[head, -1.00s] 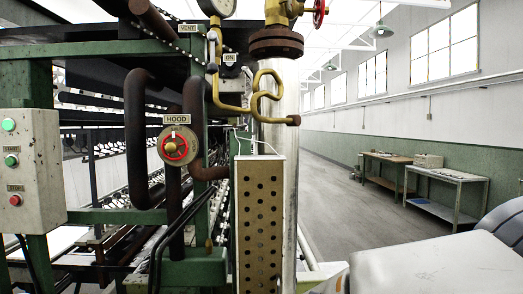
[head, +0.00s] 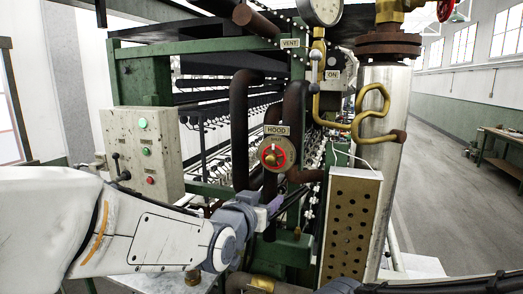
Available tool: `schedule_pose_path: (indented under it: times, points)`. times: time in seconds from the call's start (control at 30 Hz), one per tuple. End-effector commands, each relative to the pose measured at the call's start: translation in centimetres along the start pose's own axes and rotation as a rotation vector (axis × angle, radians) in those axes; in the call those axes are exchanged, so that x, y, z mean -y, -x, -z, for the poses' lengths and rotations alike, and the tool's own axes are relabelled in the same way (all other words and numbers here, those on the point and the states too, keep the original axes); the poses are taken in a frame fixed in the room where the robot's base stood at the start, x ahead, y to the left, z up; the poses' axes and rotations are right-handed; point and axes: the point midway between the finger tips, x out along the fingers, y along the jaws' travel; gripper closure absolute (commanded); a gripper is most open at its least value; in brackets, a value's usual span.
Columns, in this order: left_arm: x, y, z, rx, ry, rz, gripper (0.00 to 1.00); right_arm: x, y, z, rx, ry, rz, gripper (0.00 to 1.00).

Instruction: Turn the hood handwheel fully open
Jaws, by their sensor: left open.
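The hood handwheel (head: 271,156) is a small red wheel on a round beige plate, under a HOOD label (head: 276,130). It sits between dark vertical pipes, near the middle of the head view. My left arm comes in from the left, and its gripper (head: 274,205) is open just below the handwheel in the picture, apart from it. The jaws are small and partly hidden by the wrist. My right gripper is not in view.
A control box (head: 143,150) with green and red buttons stands left of the wheel. A perforated metal box (head: 350,222) and a thick steel column (head: 383,130) stand to the right. A yellow pipe (head: 372,100) curves above. Open floor (head: 450,200) lies far right.

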Motion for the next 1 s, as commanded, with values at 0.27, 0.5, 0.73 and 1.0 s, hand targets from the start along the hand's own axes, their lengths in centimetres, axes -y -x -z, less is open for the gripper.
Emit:
schedule_pose_path:
  times: [0.27,0.5,0.73,1.0]
  points:
    - [2.0,-0.8,6.3,-0.176,-0.005,0.043,0.45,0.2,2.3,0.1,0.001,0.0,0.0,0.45]
    - [2.1,-4.0,7.0,-0.177,-0.005,0.043,0.45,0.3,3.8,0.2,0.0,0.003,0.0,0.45]
    - [2.2,-6.7,7.4,-0.178,-0.005,0.042,0.45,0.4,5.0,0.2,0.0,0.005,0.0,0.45]
    - [2.1,-7.3,7.3,-0.179,-0.005,0.042,0.45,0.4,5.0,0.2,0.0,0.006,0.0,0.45]
